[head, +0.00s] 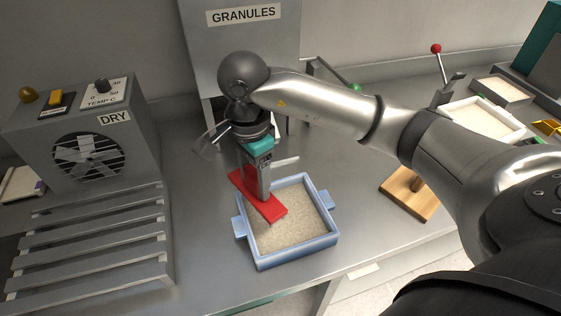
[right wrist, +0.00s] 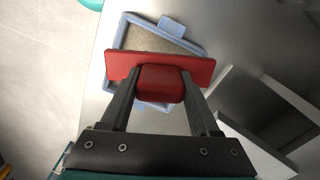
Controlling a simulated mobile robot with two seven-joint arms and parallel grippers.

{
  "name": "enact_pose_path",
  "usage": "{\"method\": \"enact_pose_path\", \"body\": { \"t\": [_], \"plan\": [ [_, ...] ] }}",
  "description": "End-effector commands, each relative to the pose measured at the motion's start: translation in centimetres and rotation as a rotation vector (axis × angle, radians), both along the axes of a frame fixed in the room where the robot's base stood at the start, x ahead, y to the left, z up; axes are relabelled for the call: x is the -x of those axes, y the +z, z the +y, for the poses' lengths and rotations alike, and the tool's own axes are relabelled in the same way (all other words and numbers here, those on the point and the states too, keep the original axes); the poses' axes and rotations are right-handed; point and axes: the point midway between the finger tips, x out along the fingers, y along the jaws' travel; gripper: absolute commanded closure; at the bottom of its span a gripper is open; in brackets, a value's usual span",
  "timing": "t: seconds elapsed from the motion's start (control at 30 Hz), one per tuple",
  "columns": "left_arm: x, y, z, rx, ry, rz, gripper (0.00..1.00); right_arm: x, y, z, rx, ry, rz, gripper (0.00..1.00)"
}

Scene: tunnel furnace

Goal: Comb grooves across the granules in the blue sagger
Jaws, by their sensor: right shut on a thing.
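The blue sagger (head: 297,252) stands on the grey bench, with a lug on each side. Pale granules (head: 305,217) fill it in a layer that looks mostly level. My right gripper (head: 262,198) is shut on the red comb (head: 274,209). The comb lies over the left part of the sagger, its far end reaching past the left rim. Its teeth are mostly hidden; I cannot tell how deep they sit in the granules. In the right wrist view the fingers grip the comb's red handle (right wrist: 160,84) above the sagger (right wrist: 172,24). My left gripper is not in view.
A grey dryer box (head: 88,140) with a fan and a slatted rack (head: 95,250) stand left. The granules hopper (head: 245,50) is behind. A wooden stand (head: 410,195), a white granule tray (head: 484,122) and a red-knobbed lever (head: 436,49) are right. The bench's front edge is close to the sagger.

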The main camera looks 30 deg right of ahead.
Motion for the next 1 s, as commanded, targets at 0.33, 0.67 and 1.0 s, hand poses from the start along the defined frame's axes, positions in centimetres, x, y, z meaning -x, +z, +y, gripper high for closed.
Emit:
{"method": "enact_pose_path", "body": {
  "t": [0.33, 0.67, 1.0],
  "plan": [
    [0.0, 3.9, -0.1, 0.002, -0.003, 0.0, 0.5, -1.3, -0.8, -2.4, 0.0, -0.841, 0.003, 0.9],
    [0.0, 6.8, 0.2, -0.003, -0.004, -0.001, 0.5, -1.4, -2.4, -5.4, 0.002, -1.59, 0.001, 0.9],
    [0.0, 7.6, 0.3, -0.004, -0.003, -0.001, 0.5, -1.2, -3.5, -6.8, -0.001, -1.911, 0.001, 0.9]
  ]
}}
